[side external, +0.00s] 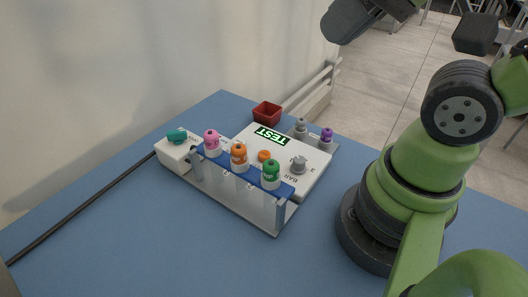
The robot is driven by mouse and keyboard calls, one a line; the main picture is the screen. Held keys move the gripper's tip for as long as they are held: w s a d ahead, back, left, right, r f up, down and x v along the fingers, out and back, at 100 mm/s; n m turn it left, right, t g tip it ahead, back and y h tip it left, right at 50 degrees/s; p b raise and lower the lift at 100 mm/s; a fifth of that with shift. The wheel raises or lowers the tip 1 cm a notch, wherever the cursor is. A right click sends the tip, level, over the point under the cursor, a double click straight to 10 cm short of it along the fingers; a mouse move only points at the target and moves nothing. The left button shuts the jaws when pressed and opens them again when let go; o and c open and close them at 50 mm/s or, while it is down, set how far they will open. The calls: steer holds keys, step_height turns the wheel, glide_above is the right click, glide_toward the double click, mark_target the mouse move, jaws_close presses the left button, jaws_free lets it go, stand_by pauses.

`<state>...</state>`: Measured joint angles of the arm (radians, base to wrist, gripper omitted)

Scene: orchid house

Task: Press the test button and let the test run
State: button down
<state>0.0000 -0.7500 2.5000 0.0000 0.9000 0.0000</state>
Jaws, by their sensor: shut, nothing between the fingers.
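A white test unit (312,178) lies on the blue bench, with a green-and-white TEST label (271,136) on its top. A low orange round button (264,155) sits on the unit near this label, clear of any part of my arm. Whether it is pressed cannot be told. A grey knob (299,165) stands on the unit near BAR lettering. No lit lamp or readout can be made out. My green arm stands at the right. A dark part of it reaches in at the top edge, but no gripper fingers can be made out.
A clear rack (232,185) in front holds vials with pink (211,137), orange (239,151) and green (271,169) caps. A teal-topped piece (177,136) is at left. Grey-capped (301,125) and purple-capped (326,135) items and a red box (267,112) stand behind.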

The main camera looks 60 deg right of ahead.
stand_by(0.8)
steer(key=m+g+y, duration=0.3)
steer(key=m+y, duration=0.3)
steer(key=m, duration=2.2)
glide_above(264, 152)
step_height(264, 152, down, 17)
steer(key=shift+r, duration=0.1)
steer(key=shift+f, duration=4.4)
steer(key=shift+f, duration=0.4)
